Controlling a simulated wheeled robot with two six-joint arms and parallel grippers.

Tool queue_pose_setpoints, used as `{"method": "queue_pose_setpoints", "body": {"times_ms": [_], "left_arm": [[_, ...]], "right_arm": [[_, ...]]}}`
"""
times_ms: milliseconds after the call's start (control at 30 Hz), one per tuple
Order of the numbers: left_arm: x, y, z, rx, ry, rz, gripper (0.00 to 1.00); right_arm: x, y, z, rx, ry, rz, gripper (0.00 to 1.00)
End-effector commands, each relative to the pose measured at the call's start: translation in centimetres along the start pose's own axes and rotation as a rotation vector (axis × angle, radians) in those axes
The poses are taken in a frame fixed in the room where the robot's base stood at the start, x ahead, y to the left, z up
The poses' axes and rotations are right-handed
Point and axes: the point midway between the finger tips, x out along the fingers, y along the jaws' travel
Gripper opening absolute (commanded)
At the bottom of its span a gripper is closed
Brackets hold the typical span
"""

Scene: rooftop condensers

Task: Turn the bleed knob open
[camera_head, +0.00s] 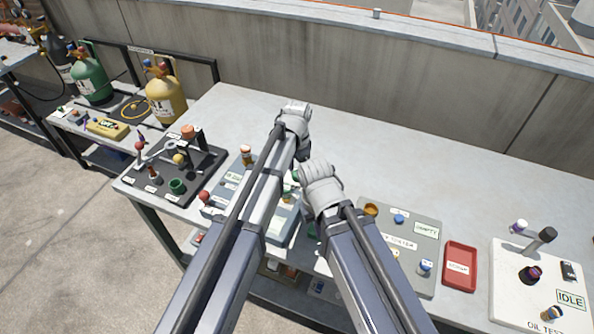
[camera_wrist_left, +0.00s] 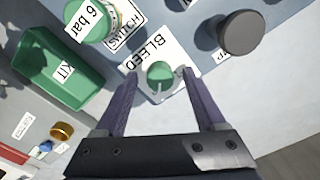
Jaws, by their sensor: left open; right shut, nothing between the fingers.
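The bleed knob (camera_wrist_left: 159,72) is a small round green knob on a white plate marked BLEED (camera_wrist_left: 143,50), in the left wrist view. A pale line marks its near side. My left gripper (camera_wrist_left: 160,76) is open, with one finger on each side of the knob. I cannot tell whether either finger touches it. In the head view the blue-grey panel (camera_head: 222,198) is partly covered by my arms, which hide the knob. My right gripper (camera_head: 318,186) is over the bench beside the left arm; its fingers are mostly hidden, and it is shut and empty.
In the wrist view, a dark round knob (camera_wrist_left: 238,33), a green 6 bar gauge (camera_wrist_left: 88,18) and a green KIT tray (camera_wrist_left: 60,72) are near. A red tray (camera_head: 460,266) and a white test board (camera_head: 508,270) stand right. The bench's back (camera_head: 400,150) is clear.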

Motion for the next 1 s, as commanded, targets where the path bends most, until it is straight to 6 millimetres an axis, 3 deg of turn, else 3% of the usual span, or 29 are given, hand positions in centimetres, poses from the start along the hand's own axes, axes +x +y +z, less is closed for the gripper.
{"method": "queue_pose_setpoints", "body": {"times_ms": [267,733,1000], "left_arm": [[-1.4,0.0,0.0,0.000,0.000,0.000,0.72],[-7.2,0.0,0.0,0.000,0.000,0.000,0.72],[-7.8,0.0,0.0,0.000,0.000,0.000,0.72]], "right_arm": [[-1.4,0.1,0.1,0.000,0.000,0.000,0.00],[-7.2,0.7,0.4,-0.001,0.000,0.000,0.00],[-7.8,0.7,0.5,-0.001,0.000,0.000,0.00]]}}
